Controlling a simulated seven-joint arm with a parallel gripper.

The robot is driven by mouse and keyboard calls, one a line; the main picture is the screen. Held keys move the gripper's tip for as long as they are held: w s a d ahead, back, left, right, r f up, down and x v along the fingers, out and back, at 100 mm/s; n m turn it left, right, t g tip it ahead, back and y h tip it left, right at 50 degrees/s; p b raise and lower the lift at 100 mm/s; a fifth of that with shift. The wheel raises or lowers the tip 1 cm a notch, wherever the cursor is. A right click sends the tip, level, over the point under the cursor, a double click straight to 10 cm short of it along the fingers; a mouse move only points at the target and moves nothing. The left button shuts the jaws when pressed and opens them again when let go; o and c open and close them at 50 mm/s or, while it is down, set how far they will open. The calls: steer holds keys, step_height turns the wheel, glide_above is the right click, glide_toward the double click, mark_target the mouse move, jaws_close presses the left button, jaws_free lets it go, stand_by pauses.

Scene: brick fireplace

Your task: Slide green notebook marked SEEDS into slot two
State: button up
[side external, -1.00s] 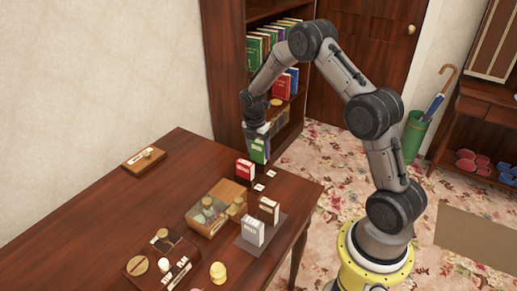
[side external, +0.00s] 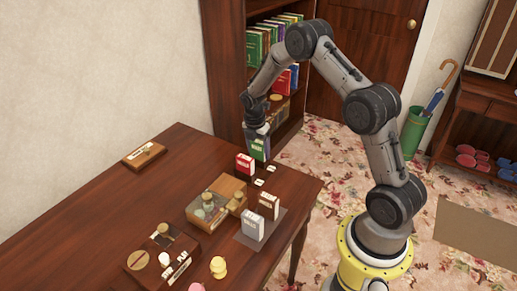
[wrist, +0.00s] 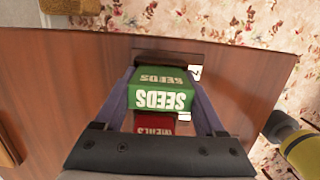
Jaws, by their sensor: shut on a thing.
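My gripper (wrist: 166,100) is shut on the green notebook (wrist: 162,96), its two fingers at the sides. White SEEDS lettering shows on the notebook. In the side external view the notebook (side external: 260,149) hangs upright below my gripper at the table's far right edge, behind the red notebook (side external: 245,163). The red one (wrist: 153,125) is partly hidden under the green one in the wrist view. A dark slot (wrist: 168,57) shows just beyond the green notebook, with a small white label (wrist: 195,72) beside it. I cannot tell whether the green notebook's lower edge has entered a slot.
Two pale books (side external: 254,226) stand on a grey mat (side external: 275,236). An open wooden box (side external: 196,213) with jars stands left of them. A wooden block (side external: 144,156) lies at the back left. A bookcase (side external: 228,70) rises behind my gripper. The table's middle left is clear.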

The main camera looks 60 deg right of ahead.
steer(key=o, duration=1.4)
steer(key=shift+f, duration=0.1)
steer(key=shift+c, duration=0.2)
steer(key=shift+s, duration=0.1)
step_height(320, 180, up, 14)
steer(key=a, duration=0.2)
steer(key=shift+w, duration=0.2)
